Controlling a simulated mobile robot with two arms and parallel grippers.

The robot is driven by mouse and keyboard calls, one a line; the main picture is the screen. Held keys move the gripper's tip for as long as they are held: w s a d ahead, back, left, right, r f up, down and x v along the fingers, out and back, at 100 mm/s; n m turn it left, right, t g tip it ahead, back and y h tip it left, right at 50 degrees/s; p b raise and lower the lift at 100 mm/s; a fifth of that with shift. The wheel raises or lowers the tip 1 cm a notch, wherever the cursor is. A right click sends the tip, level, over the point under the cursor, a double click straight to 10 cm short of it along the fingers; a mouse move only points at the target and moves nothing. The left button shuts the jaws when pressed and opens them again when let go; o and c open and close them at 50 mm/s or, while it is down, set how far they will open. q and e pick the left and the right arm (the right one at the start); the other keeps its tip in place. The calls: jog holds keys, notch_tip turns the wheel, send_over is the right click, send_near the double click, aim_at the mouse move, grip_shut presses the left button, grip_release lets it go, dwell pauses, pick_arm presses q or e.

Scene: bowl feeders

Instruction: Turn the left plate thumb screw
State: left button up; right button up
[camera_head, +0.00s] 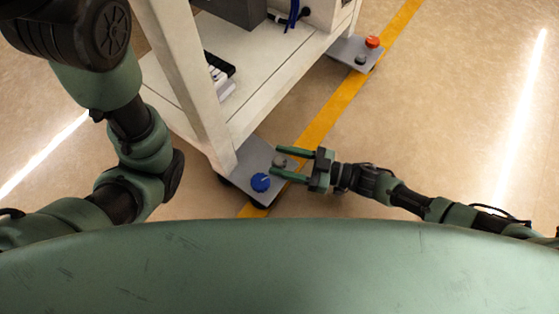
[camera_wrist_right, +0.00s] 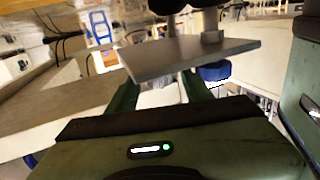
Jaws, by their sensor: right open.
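The left plate (camera_head: 241,163) is a grey plate at the near corner foot of a white cart. It carries a blue knob (camera_head: 260,182) and a small grey thumb screw (camera_head: 279,161). My right gripper (camera_head: 275,162) is open, its two green fingers on either side of the thumb screw; whether they touch it I cannot tell. In the right wrist view the plate (camera_wrist_right: 190,55) shows edge-on above the gripper fingers (camera_wrist_right: 162,90), the thumb screw (camera_wrist_right: 158,83) between them and the blue knob (camera_wrist_right: 213,72) to the right. My left arm shows, but its gripper does not.
The white cart (camera_head: 207,90) stands left of my right arm, its post rising close beside the plate. A second grey plate (camera_head: 345,48) with a red knob (camera_head: 372,41) is farther off. A yellow floor line (camera_head: 335,105) runs past; the floor to the right is clear.

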jog(key=shift+w+a, duration=0.15)
jog(key=shift+a, duration=0.4)
grip_shut()
jog(key=shift+r+m+t+p, duration=0.25)
jog(key=shift+m+t+p, duration=0.15)
jog(key=shift+t+p, duration=0.25)
jog(key=shift+f+m+t+h+p, duration=0.15)
jog(key=shift+m+t+h+p, duration=0.25)
jog(key=shift+t, duration=0.15)
jog(key=shift+f, duration=0.1)
grip_release()
